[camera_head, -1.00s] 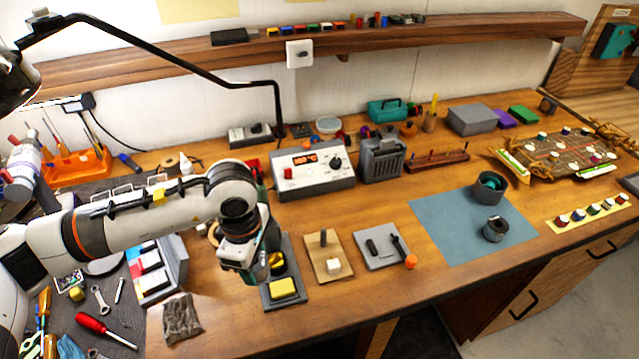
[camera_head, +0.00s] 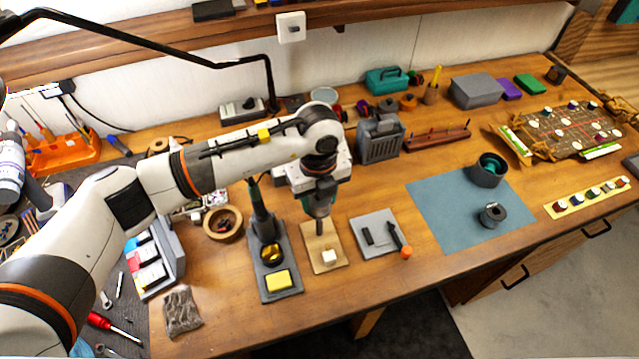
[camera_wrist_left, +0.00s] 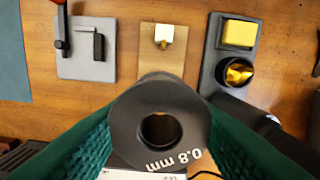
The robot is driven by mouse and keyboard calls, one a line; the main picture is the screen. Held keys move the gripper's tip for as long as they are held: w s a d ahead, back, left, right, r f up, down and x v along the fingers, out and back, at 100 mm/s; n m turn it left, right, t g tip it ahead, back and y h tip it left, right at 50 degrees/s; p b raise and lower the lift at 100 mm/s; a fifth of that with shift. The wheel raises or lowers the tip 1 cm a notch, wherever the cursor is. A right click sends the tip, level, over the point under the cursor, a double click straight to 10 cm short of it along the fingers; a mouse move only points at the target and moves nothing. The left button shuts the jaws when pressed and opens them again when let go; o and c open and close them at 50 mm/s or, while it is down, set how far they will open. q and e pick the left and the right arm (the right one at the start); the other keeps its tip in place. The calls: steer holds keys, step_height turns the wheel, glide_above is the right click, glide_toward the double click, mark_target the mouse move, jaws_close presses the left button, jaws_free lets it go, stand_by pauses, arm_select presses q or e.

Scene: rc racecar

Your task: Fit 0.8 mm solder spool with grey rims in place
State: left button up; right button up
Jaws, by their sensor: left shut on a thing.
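My left gripper (camera_head: 319,208) is shut on a dark grey solder spool (camera_wrist_left: 161,132) marked 0.8 mm. In the left wrist view the spool sits between the two green-padded fingers, its round face and centre hole toward the camera. In the head view the gripper hangs over the back part of a small wooden plate (camera_head: 311,262) with a post (camera_head: 320,227) and a pale block (camera_head: 329,257). The spool is mostly hidden there by the gripper. In the left wrist view the spool covers part of the plate (camera_wrist_left: 170,67), and the post is hidden. My right gripper is not in view.
A dark stand with a yellow sponge (camera_head: 279,280) is left of the plate. A grey plate with tools (camera_head: 375,220) is right of it. Another dark spool (camera_head: 491,215) and a round cup (camera_head: 489,170) stand on the blue mat (camera_head: 440,220). The station (camera_head: 290,172) is behind.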

arm_select(q)
steer(key=shift+f+n, duration=0.15)
steer(key=shift+n, duration=0.15)
steer(key=shift+s+f+b, duration=0.15)
steer(key=shift+f+b, duration=0.35)
steer(key=shift+f, duration=0.1)
steer(key=shift+f+b, duration=0.65)
steer(key=shift+f, duration=0.65)
steer(key=shift+f+b, duration=0.1)
steer(key=shift+b, duration=0.4)
steer(key=shift+f, duration=0.2)
